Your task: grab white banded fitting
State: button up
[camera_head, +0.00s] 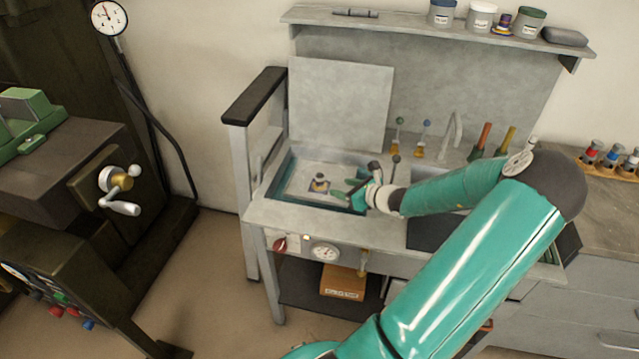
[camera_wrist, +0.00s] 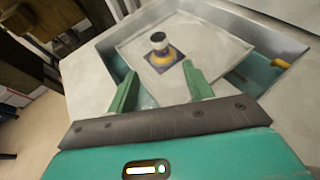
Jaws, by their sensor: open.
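A small round fitting (camera_head: 319,180) stands upright on a pale board in the sink basin. In the wrist view the fitting (camera_wrist: 159,43) has a dark top, a pale band under it and a yellowish lower part or ring at its foot. It stands on a small dark blue square (camera_wrist: 167,66). My gripper (camera_head: 354,190) is to the right of the fitting in the head view, apart from it. In the wrist view my gripper's (camera_wrist: 160,76) two green fingers are spread and empty, with the fitting beyond their tips, roughly between them.
The pale board (camera_wrist: 212,43) lies within the basin walls (camera_head: 285,172). A yellow piece (camera_wrist: 281,63) sits at the basin's right in the wrist view. An upright grey panel (camera_head: 338,105) stands behind the basin.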

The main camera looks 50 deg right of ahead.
aim_at(323, 181)
jog(key=x, duration=1.1)
jog(key=shift+w+d, duration=0.15)
jog(key=shift+w, duration=0.2)
jog(key=shift+c, duration=0.2)
grip_shut()
